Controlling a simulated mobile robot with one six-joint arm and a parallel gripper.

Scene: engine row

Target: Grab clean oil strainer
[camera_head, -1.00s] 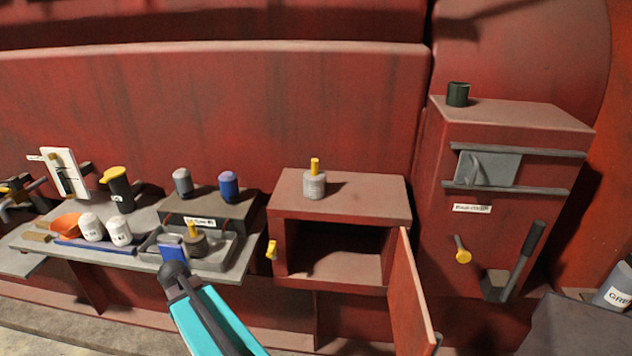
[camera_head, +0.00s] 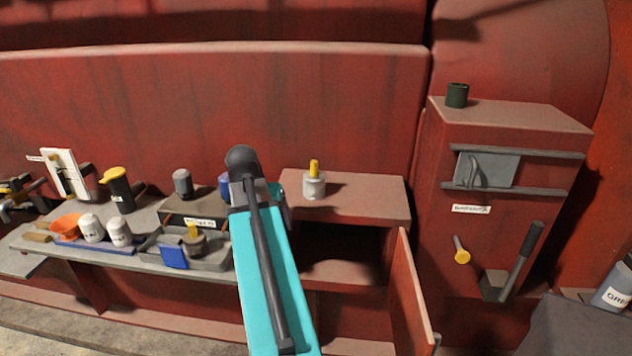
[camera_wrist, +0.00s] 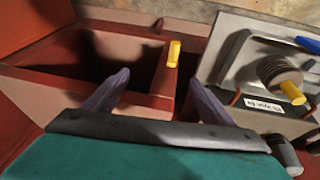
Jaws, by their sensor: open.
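A light grey cylinder with a yellow handle (camera_head: 314,186), which looks like the clean strainer, stands upright on top of the red cabinet (camera_head: 375,203). A darker strainer with a yellow handle (camera_head: 196,243) sits in the grey tray (camera_head: 215,263) on the left bench; it also shows in the wrist view (camera_wrist: 280,75). My gripper (camera_wrist: 157,95) is open and empty, its two fingers apart over the cabinet's edge in the wrist view. In the head view it is left of the light strainer, mostly hidden by my arm.
The cabinet door (camera_head: 410,300) hangs open; its inside is dark. A blue canister (camera_head: 224,184) and a grey canister (camera_head: 183,183) stand behind the tray. A blue cloth-like piece (camera_head: 173,256) hangs on the tray's front. The cabinet top right of the light strainer is clear.

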